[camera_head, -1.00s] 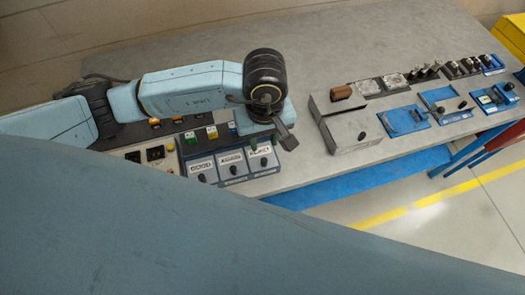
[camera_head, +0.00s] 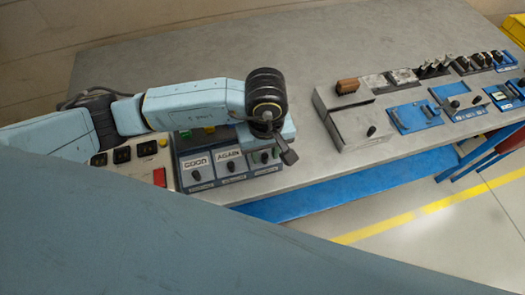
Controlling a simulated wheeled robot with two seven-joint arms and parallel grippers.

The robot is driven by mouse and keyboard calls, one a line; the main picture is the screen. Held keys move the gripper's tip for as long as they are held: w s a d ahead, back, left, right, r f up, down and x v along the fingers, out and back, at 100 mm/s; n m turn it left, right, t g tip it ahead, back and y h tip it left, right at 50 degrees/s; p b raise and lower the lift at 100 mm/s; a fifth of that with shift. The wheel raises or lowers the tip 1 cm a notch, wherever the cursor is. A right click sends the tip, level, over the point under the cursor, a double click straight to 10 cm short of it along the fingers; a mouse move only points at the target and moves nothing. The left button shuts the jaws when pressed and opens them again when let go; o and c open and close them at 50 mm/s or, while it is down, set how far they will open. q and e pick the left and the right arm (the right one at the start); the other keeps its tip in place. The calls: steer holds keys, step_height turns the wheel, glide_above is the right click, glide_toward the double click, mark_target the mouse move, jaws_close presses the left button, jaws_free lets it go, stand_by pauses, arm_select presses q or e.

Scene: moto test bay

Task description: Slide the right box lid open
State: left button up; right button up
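The grey metal box (camera_head: 350,116) on the right part of the bench has a flat grey top with a brown block-shaped handle (camera_head: 347,86) at its far end and a small black knob (camera_head: 371,131) near its front. A seam crosses its top; how far the lid stands open is hard to tell. My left gripper (camera_head: 288,157) hangs over the right end of the switch panel, left of the box and apart from it. Its dark fingers are small and seen from above, so their opening is unclear. My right gripper is not in view.
A switch panel (camera_head: 201,174) with labelled knobs lies below my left arm. Blue fixtures (camera_head: 413,117) and rows of black switches (camera_head: 433,66) stand right of the box. Bare bench (camera_head: 305,105) separates my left gripper from the box. My own blue body fills the bottom.

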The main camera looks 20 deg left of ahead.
arm_select(q)
steer(key=c, duration=0.7)
steer(key=shift+o, duration=0.2)
steer(key=shift+w+a+b, duration=0.65)
steer(key=shift+w, duration=0.3)
steer(key=shift+w+a+b, duration=0.6)
steer(key=shift+w+b, duration=0.1)
steer(key=shift+w, duration=0.2)
steer(key=shift+w+a+b, duration=0.65)
steer(key=shift+w, duration=0.3)
steer(key=o, duration=0.7)
steer(key=shift+c, duration=0.2)
